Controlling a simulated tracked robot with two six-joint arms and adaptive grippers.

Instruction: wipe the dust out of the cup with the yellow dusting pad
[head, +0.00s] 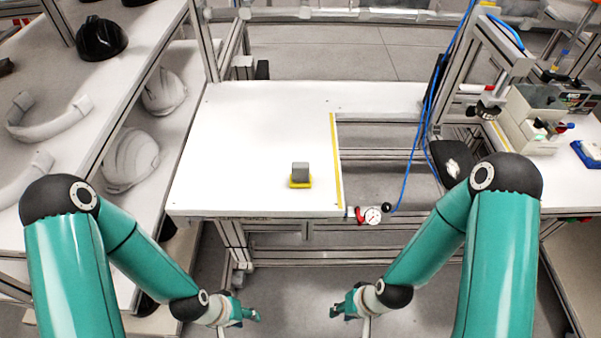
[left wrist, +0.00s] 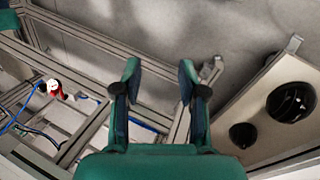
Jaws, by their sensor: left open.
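The yellow dusting pad (head: 300,184) lies flat on the white table, left of the yellow stripe near the table's front edge. A grey block (head: 300,171) stands on top of it, perhaps its grip. I cannot pick out a cup for certain in either view. My left gripper (head: 254,315) is low in front of the table, apart from the pad. In the left wrist view its two fingers (left wrist: 160,72) are spread with nothing between them. My right gripper (head: 341,309) is also low in front of the table, touching nothing that I can see; its opening is unclear.
The white table (head: 235,135) is mostly bare. A yellow stripe (head: 337,160) marks its right edge, beside an open metal frame. A dial gauge (head: 373,215) sits at the front rail. Left shelves hold a black helmet (head: 101,39) and white shells (head: 131,158). A blue cable (head: 408,160) hangs right.

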